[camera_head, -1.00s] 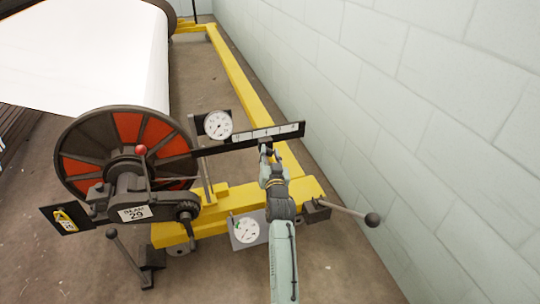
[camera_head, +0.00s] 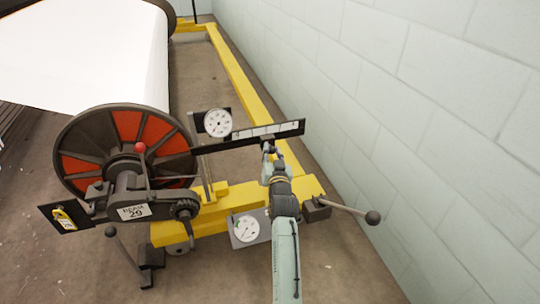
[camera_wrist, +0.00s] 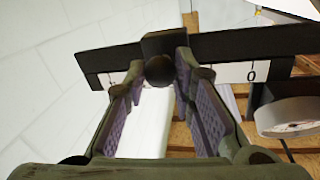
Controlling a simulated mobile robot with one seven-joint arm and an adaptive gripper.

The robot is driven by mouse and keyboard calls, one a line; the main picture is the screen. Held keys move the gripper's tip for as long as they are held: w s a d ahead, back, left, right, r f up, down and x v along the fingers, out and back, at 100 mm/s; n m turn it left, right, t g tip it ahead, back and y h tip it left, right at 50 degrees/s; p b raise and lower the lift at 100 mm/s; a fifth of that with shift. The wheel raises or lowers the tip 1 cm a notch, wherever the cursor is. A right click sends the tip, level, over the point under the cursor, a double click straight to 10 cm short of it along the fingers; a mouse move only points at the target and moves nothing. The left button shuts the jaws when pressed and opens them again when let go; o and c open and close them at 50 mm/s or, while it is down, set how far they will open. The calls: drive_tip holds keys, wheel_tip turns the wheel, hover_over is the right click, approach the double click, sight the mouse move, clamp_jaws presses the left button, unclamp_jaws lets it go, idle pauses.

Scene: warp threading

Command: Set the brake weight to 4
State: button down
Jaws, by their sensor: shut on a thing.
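The brake weight (camera_wrist: 163,42) is a dark block on a black scale beam (camera_wrist: 228,45) with a white strip. A round dark knob (camera_wrist: 160,70) sticks out from it towards my wrist camera. My gripper (camera_wrist: 161,78) is shut on this knob, its purple-padded fingers on either side. In the head view my gripper (camera_head: 268,152) is just below the beam (camera_head: 293,128). In the wrist view a "0" shows on the strip to the right of the weight. The fingers hide part of the scale, so I cannot read the weight's exact setting.
A dial gauge (camera_head: 218,123) stands by the beam's left part, and another (camera_head: 246,229) is low on the yellow frame (camera_head: 240,75). The red-and-black beam wheel (camera_head: 88,140) is at left. A ball-ended lever (camera_head: 350,211) sticks out right, near the pale block wall (camera_head: 440,100).

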drive_tip(key=w+d+b, duration=0.3)
drive_tip(key=d+b, duration=0.5)
drive_tip(key=d, duration=0.1)
drive_tip(key=shift+d+r, duration=0.15)
drive_tip(key=shift+d, duration=0.25)
drive_tip(key=shift+w, duration=0.1)
drive_tip(key=c, duration=1.3)
unclamp_jaws()
drive_tip(key=shift+d, duration=0.1)
drive_tip(key=shift+c, duration=0.2)
wheel_tip(320, 180, up, 10)
